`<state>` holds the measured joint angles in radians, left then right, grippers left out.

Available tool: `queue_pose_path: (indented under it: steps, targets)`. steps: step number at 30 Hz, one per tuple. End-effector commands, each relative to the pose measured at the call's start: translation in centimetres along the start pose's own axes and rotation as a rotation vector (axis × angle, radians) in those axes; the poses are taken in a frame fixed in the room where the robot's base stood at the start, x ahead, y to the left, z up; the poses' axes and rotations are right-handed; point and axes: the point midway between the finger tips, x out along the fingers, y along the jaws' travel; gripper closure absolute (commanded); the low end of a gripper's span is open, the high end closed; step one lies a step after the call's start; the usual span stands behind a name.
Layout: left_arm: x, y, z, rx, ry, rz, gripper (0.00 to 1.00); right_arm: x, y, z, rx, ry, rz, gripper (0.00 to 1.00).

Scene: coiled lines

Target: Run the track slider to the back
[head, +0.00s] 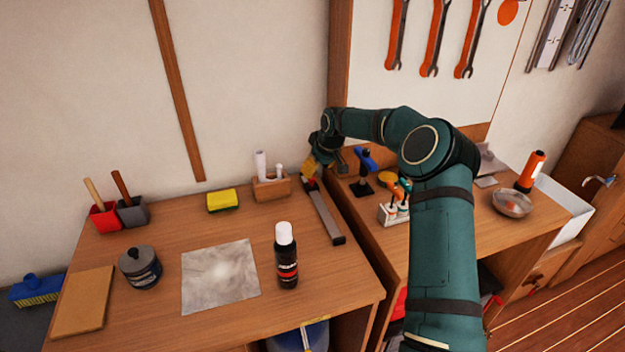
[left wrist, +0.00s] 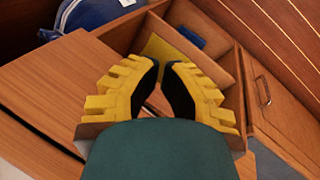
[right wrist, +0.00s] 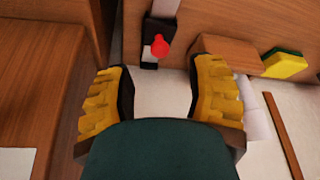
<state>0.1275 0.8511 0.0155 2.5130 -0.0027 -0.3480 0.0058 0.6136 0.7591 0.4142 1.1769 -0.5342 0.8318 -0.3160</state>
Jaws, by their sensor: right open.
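The track (head: 326,215) is a grey rail lying front to back on the left workbench. Its dark slider has a red knob (right wrist: 160,47) and sits near the rail's back end. The rail (right wrist: 165,8) runs up from it in the right wrist view. My right gripper (right wrist: 158,82) is open, with the knob just beyond and between its fingertips, apart from them. In the head view my right gripper (head: 311,174) is over the rail's back end and partly hides the slider. My left gripper (left wrist: 162,64) shows only in its wrist view, its tips nearly together and empty.
A wooden holder (head: 271,188) with white rolls and a sponge (head: 222,201) stand left of the rail. A spray can (head: 286,255) stands near its front end. Right of it are a blue-handled tool (head: 363,170) and a white rack (head: 393,213). The wall is close behind.

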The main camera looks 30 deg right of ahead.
Motion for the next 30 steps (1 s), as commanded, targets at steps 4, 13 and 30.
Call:
queue_pose_path:
  steps: [4, 13, 30]
  targets:
    - [0.4, -0.1, -0.1, 0.0, 0.002, 0.0, 1.0, 2.8, -0.1, 0.0, 0.001, 0.0, -0.002, 0.46]
    - [0.7, -0.2, -0.1, 0.001, 0.004, 0.0, 1.0, 5.3, 0.0, -0.1, 0.0, 0.002, 0.0, 0.46]
    - [0.7, -0.2, -0.1, 0.001, 0.004, 0.0, 1.0, 5.4, 0.0, 0.0, 0.0, 0.001, 0.0, 1.0]
